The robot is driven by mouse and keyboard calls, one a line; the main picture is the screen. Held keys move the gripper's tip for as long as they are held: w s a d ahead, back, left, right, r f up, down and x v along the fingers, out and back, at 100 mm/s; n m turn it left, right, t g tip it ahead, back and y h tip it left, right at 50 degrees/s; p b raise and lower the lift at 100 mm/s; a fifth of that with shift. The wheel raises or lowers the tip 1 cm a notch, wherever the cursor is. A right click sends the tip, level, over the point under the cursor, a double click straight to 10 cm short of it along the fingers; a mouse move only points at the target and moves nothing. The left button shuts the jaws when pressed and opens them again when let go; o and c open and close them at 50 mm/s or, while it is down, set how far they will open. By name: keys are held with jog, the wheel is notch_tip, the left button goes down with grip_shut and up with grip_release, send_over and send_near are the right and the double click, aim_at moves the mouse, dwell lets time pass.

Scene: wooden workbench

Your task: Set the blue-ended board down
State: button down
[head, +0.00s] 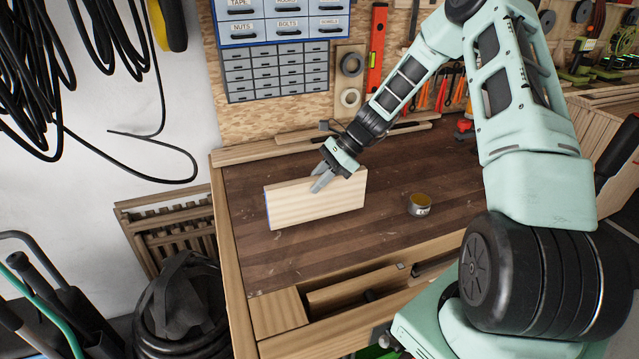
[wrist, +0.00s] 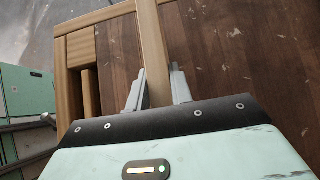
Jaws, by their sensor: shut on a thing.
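The blue-ended board (head: 310,205) is a pale wooden plank with a thin blue edge at its left end in the head view. It stands on its long narrow edge, over the left part of the workbench top (head: 400,175). Whether its lower edge touches the bench I cannot tell. My gripper (head: 322,178) is shut on the board at its upper edge, right of its middle. In the wrist view the board (wrist: 152,45) runs edge-on between my two fingers (wrist: 158,88). The blue end does not show in that view.
A small open tin (head: 420,204) stands on the bench right of the board. An open drawer (head: 355,290) lies below the front edge. Wooden strips (head: 290,145) lie along the back, under drawer cabinets (head: 275,70). The bench between board and front edge is clear.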

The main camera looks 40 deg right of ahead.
jog(key=shift+f, duration=1)
jog(key=c, duration=1.3)
grip_release()
jog(key=shift+o, duration=0.2)
